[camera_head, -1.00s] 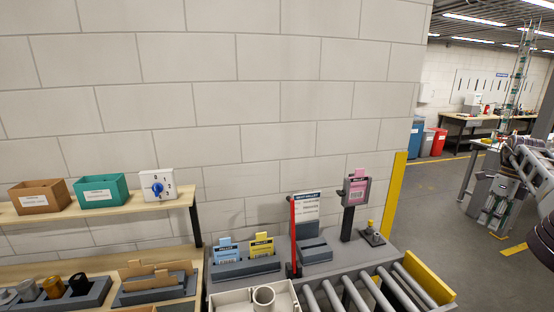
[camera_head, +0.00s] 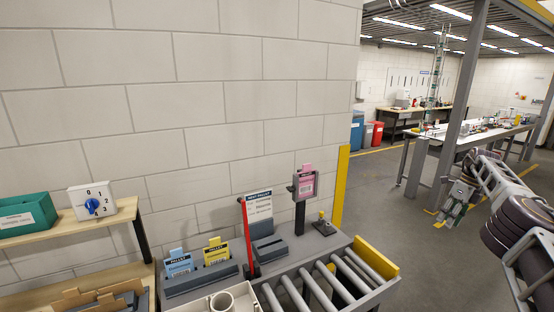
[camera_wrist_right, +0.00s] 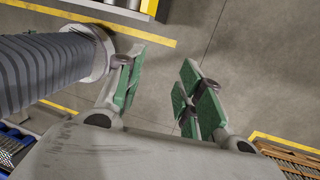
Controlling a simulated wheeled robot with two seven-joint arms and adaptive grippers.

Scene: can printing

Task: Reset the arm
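My right arm comes in from the right edge of the head view. Its gripper (camera_head: 452,212) hangs down over the grey floor, to the right of the yellow post, clear of the conveyor. In the right wrist view its green-padded fingers (camera_wrist_right: 163,88) are spread apart. Only bare floor shows between them, so the gripper is open and empty. My left arm and left gripper are in neither view.
A roller conveyor (camera_head: 318,286) with a yellow end plate (camera_head: 377,258) and a yellow post (camera_head: 341,188) stand left of the gripper. A pink card holder (camera_head: 306,186) stands behind the rollers. A workbench (camera_head: 480,135) is farther back. The floor (camera_head: 392,205) between is clear.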

